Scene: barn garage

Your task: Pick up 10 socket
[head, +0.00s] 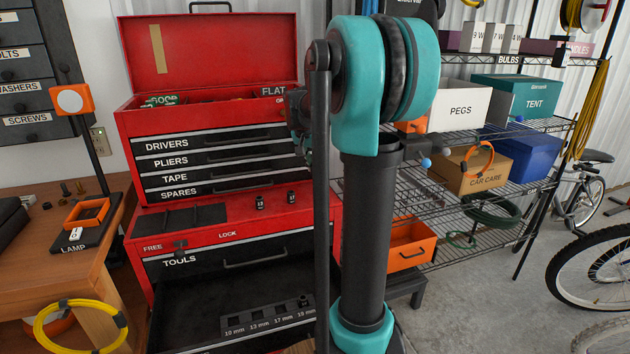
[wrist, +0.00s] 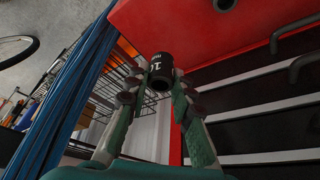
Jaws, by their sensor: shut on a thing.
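A black socket (wrist: 161,68) marked 10 is held between the fingertips of my gripper (wrist: 161,75), in the wrist view. The fingers press on both its sides. In the head view my gripper is mostly hidden behind my arm, in front of the red tool chest, and the held socket cannot be made out there. Two other small black sockets, a left one (head: 260,202) and a right one (head: 291,197), stand on the red ledge. A socket rail (head: 268,318) with size labels from 10 mm up lies in the open tools drawer.
The red tool chest (head: 222,232) has its lid up and its lower drawer pulled out. A wooden bench (head: 40,265) with a lamp stands at left. Wire shelves with a PEGS box (head: 460,106) and a car care box (head: 477,172) are at right, with bicycles beyond.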

